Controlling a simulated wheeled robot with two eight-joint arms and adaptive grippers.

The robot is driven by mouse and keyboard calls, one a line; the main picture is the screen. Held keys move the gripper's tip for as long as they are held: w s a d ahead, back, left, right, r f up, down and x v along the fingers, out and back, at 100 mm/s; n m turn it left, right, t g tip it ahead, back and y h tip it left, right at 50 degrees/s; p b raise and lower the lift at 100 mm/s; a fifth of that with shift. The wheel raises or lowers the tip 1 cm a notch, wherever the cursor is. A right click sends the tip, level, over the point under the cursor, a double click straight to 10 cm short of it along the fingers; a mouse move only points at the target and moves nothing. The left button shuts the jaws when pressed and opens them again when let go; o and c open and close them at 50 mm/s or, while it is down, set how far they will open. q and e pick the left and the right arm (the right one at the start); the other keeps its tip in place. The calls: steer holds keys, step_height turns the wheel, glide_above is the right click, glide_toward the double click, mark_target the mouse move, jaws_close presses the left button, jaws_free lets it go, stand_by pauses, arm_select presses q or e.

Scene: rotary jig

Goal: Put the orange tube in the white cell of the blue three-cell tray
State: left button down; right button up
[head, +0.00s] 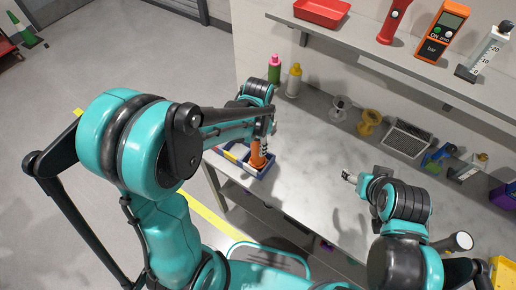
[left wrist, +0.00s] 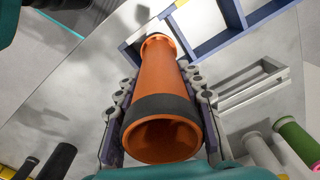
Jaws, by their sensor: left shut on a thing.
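The orange tube (head: 258,154) with a dark band is held between the fingers of my left gripper (head: 264,140) at the blue three-cell tray (head: 235,168). In the left wrist view the tube (left wrist: 158,85) runs away from the camera between the two fingers (left wrist: 160,105), its open, banded end nearest. Blue tray walls (left wrist: 222,40) show beyond. My right gripper (head: 350,177) is over the table, apart from the tray; its finger opening is not clear.
The tray is near the table's left edge. A shelf (head: 360,40) overhangs the back. The middle table surface (head: 310,150) is clear.

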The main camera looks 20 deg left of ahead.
arm_select(q)
step_height(320, 180, down, 2)
steer(key=shift+f, duration=0.15)
steer(key=shift+f+b, duration=0.2)
steer(key=shift+b, duration=0.25)
steer(key=c, duration=1)
jaws_free()
steer(key=shift+r, duration=0.1)
